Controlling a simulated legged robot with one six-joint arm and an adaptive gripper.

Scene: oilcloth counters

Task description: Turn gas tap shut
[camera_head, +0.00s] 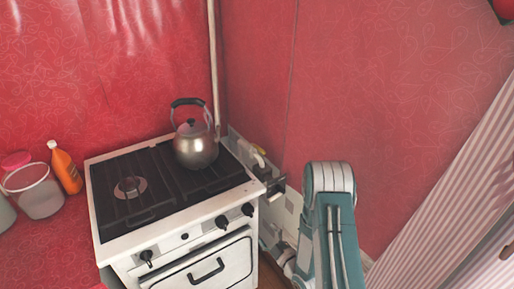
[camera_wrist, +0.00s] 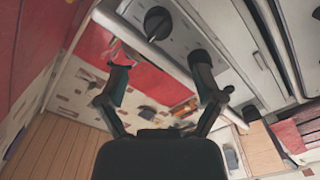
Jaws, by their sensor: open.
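A small yellow part (camera_head: 259,149) sits on pale pipework behind the right back edge of the stove in the head view. It may be the gas tap's handle, but it is too small to tell how it is turned. My gripper (camera_wrist: 160,68) is open in the wrist view, with nothing seen held between its fingers. The stove's white front with a black knob (camera_wrist: 157,23) is beyond the fingers. I cannot clearly make out the tap in the wrist view.
A metal kettle (camera_head: 196,146) stands on the white stove (camera_head: 218,203) with black grates. An orange bottle (camera_head: 66,170) and a clear tub (camera_head: 36,190) stand to its left. A red wall closes the back, and a striped curtain (camera_head: 440,200) hangs at right.

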